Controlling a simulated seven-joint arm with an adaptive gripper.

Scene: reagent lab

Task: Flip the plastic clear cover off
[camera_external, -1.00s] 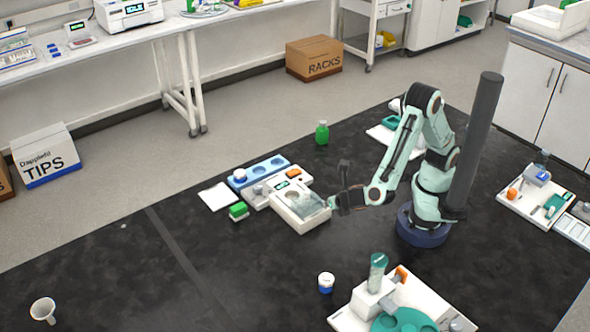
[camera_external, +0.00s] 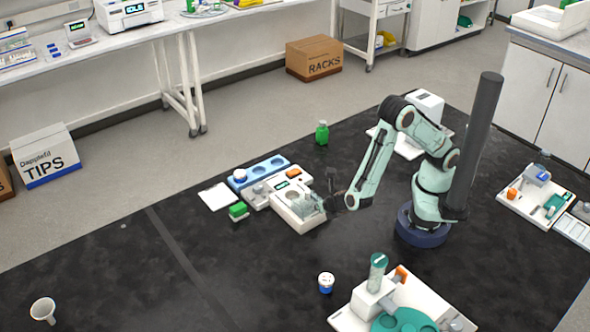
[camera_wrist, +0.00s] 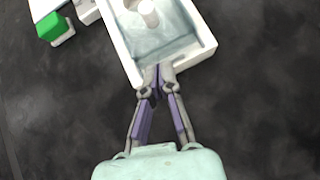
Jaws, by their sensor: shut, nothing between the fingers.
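The white box-shaped device (camera_external: 299,222) sits on the dark mat, with a recessed, pale grey inside. A clear plastic piece, which looks like the cover (camera_external: 314,204), shows at its right end beside my gripper; its exact tilt is hard to tell. In the wrist view the white device (camera_wrist: 206,44) fills the top middle, with a pale upright post (camera_wrist: 148,12) in its recess. The cover's outline is not distinct there. My gripper (camera_wrist: 158,70) is shut and empty, its fingertips at the device's near wall. In the external view my gripper (camera_external: 328,203) is at the device's right end.
A grey-white unit with an orange button (camera_external: 293,173) and a blue tray (camera_external: 262,168) adjoin the device. A green-capped block (camera_external: 238,210) stands to the left, also visible in the wrist view (camera_wrist: 49,27). The mat in front is clear up to a blue-white jar (camera_external: 326,283).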

